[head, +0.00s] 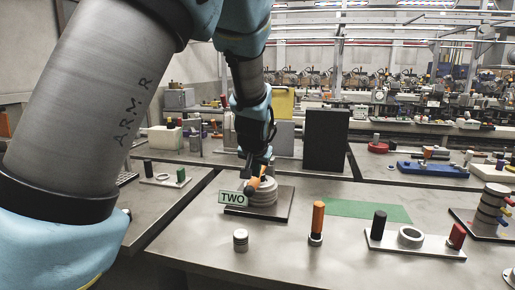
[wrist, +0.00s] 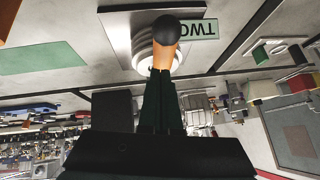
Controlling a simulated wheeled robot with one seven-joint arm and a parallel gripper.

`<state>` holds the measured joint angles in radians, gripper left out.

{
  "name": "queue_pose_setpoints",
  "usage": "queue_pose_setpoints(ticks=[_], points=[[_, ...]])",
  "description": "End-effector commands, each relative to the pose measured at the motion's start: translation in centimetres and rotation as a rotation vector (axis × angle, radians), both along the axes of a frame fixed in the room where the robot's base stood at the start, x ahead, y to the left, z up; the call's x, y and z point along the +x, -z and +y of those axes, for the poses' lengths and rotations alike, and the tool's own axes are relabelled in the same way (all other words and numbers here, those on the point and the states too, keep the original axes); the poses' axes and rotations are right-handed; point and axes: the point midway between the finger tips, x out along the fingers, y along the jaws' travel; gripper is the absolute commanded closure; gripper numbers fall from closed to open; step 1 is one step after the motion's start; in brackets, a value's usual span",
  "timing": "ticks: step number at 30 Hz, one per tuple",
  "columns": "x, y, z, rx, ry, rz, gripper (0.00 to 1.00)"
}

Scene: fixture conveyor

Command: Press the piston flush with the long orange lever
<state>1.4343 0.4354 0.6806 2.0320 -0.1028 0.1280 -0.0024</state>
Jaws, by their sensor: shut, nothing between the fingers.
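The orange lever (head: 255,184) with a dark ball knob stands at a slant on a pale stepped round fixture (head: 264,197) with a "TWO" sign (head: 233,198). In the wrist view the lever (wrist: 162,56) shows from its knob down to my fingertips, in front of the round fixture (wrist: 143,36). My gripper (head: 249,172) is shut and empty, with its fingertips (wrist: 161,74) at the lever's orange shaft; I cannot tell whether they touch it. I cannot make out a piston in the fixture; the lever and my gripper cover part of it.
A grey ribbed cylinder (head: 240,241) and an upright orange-topped peg (head: 317,222) stand on the table in front. A plate with black and red pegs (head: 387,243) lies right. A green mat (head: 365,211) lies behind. A black panel (head: 326,140) stands farther back.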

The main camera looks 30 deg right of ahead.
Motion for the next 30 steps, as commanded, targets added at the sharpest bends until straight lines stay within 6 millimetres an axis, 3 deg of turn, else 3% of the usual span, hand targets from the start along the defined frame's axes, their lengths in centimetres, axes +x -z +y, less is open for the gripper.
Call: queue_pose_setpoints(ticks=[1,3,21,30], points=[[0.4,-1.5,-0.1,-0.004,-0.001,-0.002,1.0],[0.8,-2.7,-0.4,-0.008,0.0,-0.005,1.0],[-3.9,-7.3,1.8,-0.012,0.007,-0.009,1.0],[-5.3,-8.9,2.7,-0.013,0.005,-0.009,1.0]])
